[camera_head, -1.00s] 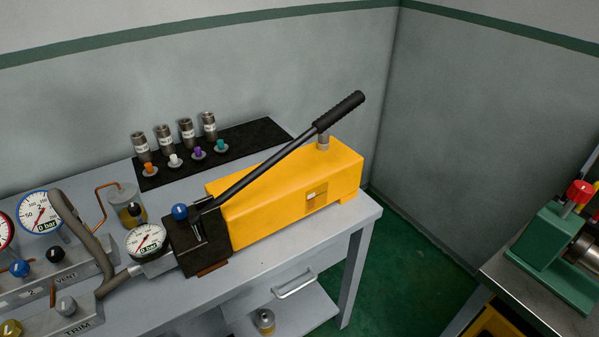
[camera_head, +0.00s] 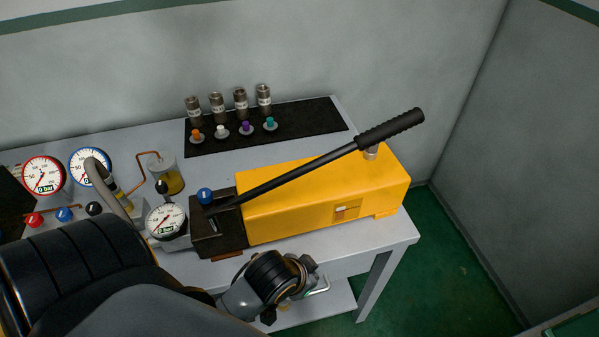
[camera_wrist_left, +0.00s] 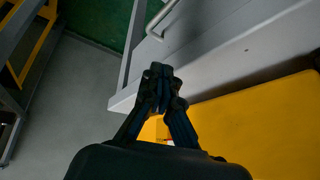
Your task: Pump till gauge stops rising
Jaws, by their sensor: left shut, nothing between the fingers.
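The yellow hand pump (camera_head: 310,200) stands on the grey bench. Its long lever with a black grip (camera_head: 392,130) slants up to the right above the body. The pump's gauge (camera_head: 165,221), at the left end, shows 0 bar. A blue knob (camera_head: 205,195) sits on the dark pump head (camera_head: 215,232). My left arm reaches in from the lower left, in front of the bench. My left gripper (camera_wrist_left: 161,76) is shut and empty in the wrist view, apart from the lever; the yellow body (camera_wrist_left: 250,130) shows there too. My right gripper is not in view.
Red-rimmed (camera_head: 43,175) and blue-rimmed (camera_head: 90,167) gauges stand at the left, with a clear jar (camera_head: 167,174). Several metal fittings and coloured plugs stand on a black mat (camera_head: 310,125) behind the pump. Walls close the back and right. Green floor lies right of the bench.

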